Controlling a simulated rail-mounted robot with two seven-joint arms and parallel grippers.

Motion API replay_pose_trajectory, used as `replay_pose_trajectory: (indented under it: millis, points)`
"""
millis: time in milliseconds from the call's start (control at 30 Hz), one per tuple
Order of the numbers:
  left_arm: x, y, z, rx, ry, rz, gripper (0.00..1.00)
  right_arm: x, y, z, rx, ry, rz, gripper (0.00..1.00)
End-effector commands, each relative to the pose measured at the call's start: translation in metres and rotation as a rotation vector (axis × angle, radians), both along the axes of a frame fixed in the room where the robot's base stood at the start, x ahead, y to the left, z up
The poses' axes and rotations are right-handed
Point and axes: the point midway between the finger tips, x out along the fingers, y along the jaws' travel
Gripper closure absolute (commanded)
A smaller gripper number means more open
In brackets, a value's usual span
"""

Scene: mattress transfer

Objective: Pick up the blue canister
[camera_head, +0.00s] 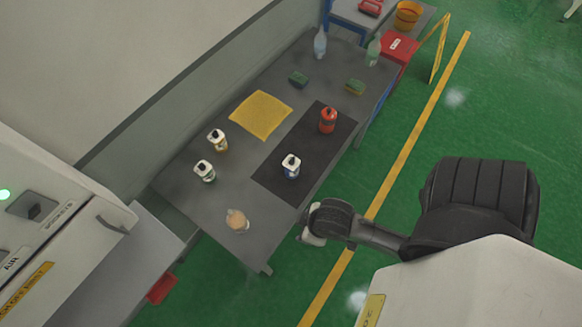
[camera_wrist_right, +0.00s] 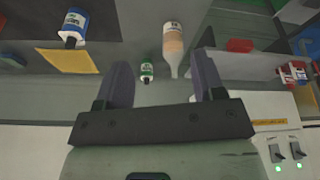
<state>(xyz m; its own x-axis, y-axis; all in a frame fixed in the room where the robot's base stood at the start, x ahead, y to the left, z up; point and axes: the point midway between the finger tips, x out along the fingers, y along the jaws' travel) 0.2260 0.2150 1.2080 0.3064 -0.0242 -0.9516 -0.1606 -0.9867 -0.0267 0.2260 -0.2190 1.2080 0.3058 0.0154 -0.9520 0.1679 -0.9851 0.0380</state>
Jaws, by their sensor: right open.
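The blue canister (camera_head: 291,168) is a small white and blue bottle with a dark cap. It stands upright on the black mat (camera_head: 275,180) on the grey table. It also shows at the upper left of the right wrist view (camera_wrist_right: 74,26). My right gripper (camera_wrist_right: 162,78) is open, with nothing between its fingers; the canister lies beyond the left finger, apart from it. In the head view my right arm reaches in from the right to the table's near right edge, close to the mat; its fingers are hard to make out there. My left gripper is not in view.
A red bottle (camera_head: 328,121) shares the mat. Clear bottles stand at the far end. A grey machine is at left.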

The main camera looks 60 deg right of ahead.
Motion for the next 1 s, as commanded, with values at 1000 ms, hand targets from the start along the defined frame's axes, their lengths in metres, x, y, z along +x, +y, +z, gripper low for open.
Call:
replay_pose_trajectory:
  millis: [1000]
  points:
    - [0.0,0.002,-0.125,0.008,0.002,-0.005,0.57,-0.019,-0.008,-0.132,-0.004,0.047,-0.034,0.06]
